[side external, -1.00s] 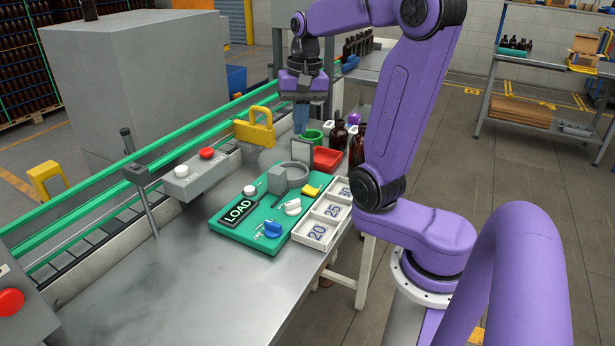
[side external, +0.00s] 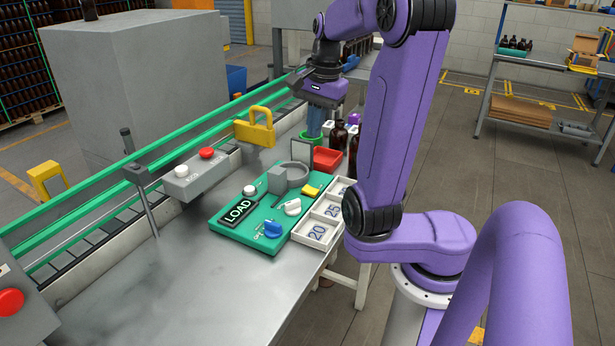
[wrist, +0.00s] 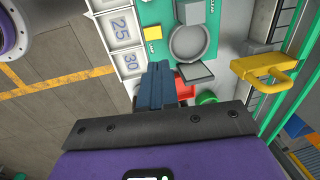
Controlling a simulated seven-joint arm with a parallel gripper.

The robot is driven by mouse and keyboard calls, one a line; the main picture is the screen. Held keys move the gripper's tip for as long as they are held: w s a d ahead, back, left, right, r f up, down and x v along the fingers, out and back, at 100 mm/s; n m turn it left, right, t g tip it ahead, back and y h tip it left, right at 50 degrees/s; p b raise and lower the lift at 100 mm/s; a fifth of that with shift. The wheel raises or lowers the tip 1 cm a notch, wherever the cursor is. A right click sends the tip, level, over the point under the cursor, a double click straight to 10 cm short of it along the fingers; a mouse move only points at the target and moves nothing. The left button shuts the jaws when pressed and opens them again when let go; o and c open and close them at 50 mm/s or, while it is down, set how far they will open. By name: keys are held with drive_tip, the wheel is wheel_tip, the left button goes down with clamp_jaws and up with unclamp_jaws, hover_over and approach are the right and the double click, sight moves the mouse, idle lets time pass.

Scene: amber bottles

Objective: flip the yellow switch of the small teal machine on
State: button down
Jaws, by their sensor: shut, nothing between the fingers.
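The small teal machine (side external: 252,236) is a flat teal board on the metal table, with a LOAD sign, a white button, a grey round holder, a blue knob and a white knob. Its yellow switch (side external: 312,190) sits at the board's far right edge. It also shows in the wrist view (wrist: 153,33), near the top. My gripper (side external: 313,136) is shut and empty, its blue fingers pointing down, beyond the machine and above the area of the green cup. In the wrist view the fingers (wrist: 158,72) are together, below the yellow switch in the picture and apart from it.
A white tray (side external: 301,234) with numbered compartments borders the board on the right. A red tray (side external: 327,158), a green cup (side external: 308,138) and brown bottles (side external: 338,136) stand near my gripper. A yellow padlock-shaped block (side external: 255,128) stands by the conveyor. The table's near end is clear.

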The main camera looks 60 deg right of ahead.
sight(306, 187)
idle(0.4)
drive_tip(key=f, duration=0.4)
drive_tip(key=w+f, duration=0.1)
drive_tip(key=f, duration=0.9)
drive_tip(key=shift+w, duration=0.4)
drive_tip(key=shift+w+f, duration=0.1)
drive_tip(key=shift+s, duration=0.85)
drive_tip(key=shift+r, duration=0.2)
